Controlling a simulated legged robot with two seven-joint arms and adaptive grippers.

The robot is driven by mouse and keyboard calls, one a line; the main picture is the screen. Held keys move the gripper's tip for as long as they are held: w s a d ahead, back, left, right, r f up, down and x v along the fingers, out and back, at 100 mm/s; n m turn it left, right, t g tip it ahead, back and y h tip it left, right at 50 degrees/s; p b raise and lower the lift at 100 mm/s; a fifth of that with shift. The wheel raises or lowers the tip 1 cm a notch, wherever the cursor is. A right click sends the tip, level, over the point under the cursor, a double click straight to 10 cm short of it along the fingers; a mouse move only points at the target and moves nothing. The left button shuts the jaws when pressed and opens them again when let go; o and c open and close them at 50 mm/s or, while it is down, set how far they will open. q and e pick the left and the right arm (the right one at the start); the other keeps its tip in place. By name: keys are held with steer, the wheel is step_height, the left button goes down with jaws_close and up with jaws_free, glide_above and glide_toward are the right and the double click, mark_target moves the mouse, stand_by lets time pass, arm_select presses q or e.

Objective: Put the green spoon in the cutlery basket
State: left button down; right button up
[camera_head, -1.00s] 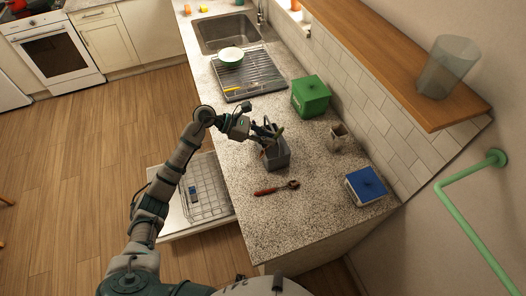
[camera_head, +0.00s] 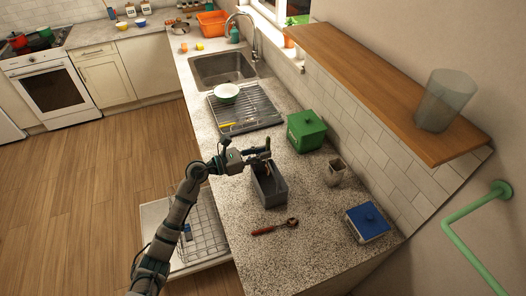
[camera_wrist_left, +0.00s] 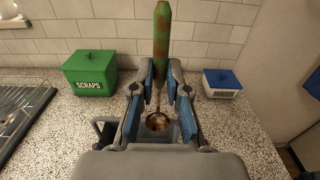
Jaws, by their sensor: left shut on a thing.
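The green spoon (camera_wrist_left: 162,40) has a mottled green and brown handle that points up in the left wrist view. Its round, brownish bowl (camera_wrist_left: 157,122) hangs below, over the basket opening. My left gripper (camera_head: 264,156) is shut on the spoon, and its blue-padded fingers (camera_wrist_left: 161,88) stand on either side of it. The grey cutlery basket (camera_head: 272,201) stands on the counter, with the gripper over its far end. In the left wrist view the basket (camera_wrist_left: 104,129) is partly hidden by the fingers. I cannot tell whether the bowl is below the rim. My right gripper is not in view.
A red-handled spoon (camera_head: 272,228) lies on the counter in front of the basket. A green scraps box (camera_head: 306,131), a beige cup (camera_head: 335,172) and a blue-lidded box (camera_head: 367,222) stand to the right. A drying rack (camera_head: 245,109) lies beyond.

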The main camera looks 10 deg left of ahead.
mark_target(267, 171)
arm_select(q)
step_height(267, 171, down, 6)
steer(key=b, duration=0.4)
steer(key=shift+f, duration=0.15)
step_height(267, 171, down, 2)
steer(key=shift+f+b, duration=0.15)
steer(key=shift+b, duration=0.85)
steer(key=shift+a+f+b, duration=0.2)
steer(key=shift+f+b, duration=0.35)
steer(key=shift+f, duration=0.15)
steer(key=shift+d+f, duration=0.1)
steer(key=shift+f, duration=0.1)
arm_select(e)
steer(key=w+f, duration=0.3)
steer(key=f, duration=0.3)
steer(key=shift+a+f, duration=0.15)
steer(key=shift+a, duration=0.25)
arm_select(q)
steer(key=c, duration=1.1)
jaws_free()
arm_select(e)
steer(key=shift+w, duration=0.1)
